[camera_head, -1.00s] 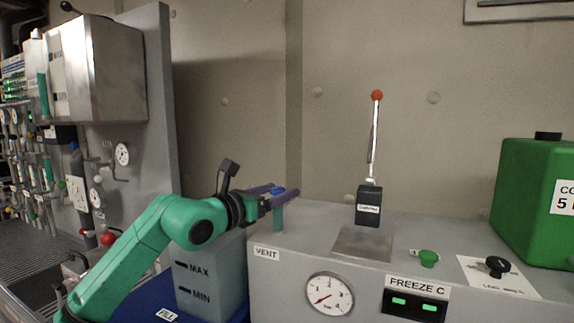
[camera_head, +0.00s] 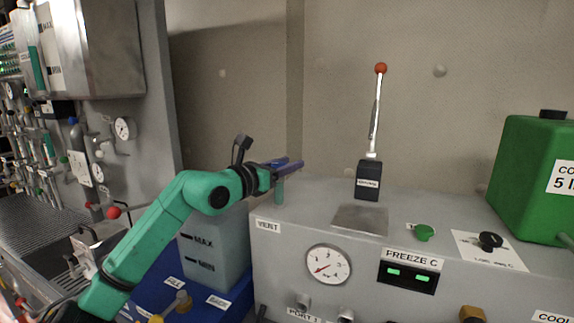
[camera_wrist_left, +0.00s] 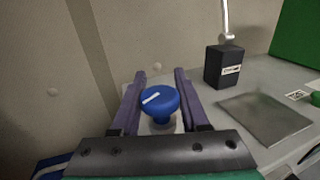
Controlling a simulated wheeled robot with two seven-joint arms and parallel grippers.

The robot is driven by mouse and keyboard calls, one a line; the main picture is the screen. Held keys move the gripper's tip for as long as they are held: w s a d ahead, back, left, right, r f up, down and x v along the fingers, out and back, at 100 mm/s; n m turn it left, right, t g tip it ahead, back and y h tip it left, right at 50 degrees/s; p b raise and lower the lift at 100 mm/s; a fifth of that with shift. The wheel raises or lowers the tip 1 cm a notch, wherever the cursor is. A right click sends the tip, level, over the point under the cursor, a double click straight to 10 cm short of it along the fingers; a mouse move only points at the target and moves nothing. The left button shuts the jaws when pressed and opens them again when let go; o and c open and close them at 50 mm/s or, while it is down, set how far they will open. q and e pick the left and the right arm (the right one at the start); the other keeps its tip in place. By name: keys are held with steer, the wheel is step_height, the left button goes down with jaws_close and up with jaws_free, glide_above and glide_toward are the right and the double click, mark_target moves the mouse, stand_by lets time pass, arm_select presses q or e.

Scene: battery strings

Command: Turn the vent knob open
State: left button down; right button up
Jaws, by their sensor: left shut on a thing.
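The vent knob (camera_wrist_left: 160,101) is round and blue with a white line on top, and it shows in the left wrist view between my two purple fingers. The line runs slantwise, from lower left to upper right there. In the head view the fingers largely hide the knob. A VENT label (camera_head: 268,226) is on the machine's front below. My right gripper is not in view.
A black block (camera_head: 368,182) with an upright red-tipped lever (camera_head: 375,110) stands right of the gripper. A green knob (camera_head: 424,233), a black knob (camera_head: 490,241) and a green canister (camera_head: 532,175) are farther right. A pressure gauge (camera_head: 328,265) is on the front. A wall is behind.

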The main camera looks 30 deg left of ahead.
arm_select(q)
steer(key=shift+h, duration=0.3)
steer(key=m+h, duration=0.1)
steer(key=m+g+h+b, duration=0.1)
steer(key=h, duration=0.1)
steer(key=shift+s+d+f+m+g, duration=0.1)
steer(key=shift+d+m+g, duration=0.2)
steer(key=shift+d+m, duration=0.1)
steer(key=shift+s+d+m+g+h, duration=0.1)
steer(key=shift+m+g+h, duration=0.5)
steer(key=shift+h, duration=0.6)
steer(key=shift+s+d+m+g+h, duration=0.15)
steer(key=shift+m+g+h, duration=0.45)
steer(key=shift+m+h, duration=0.2)
steer(key=shift+c, duration=2.1)
jaws_free()
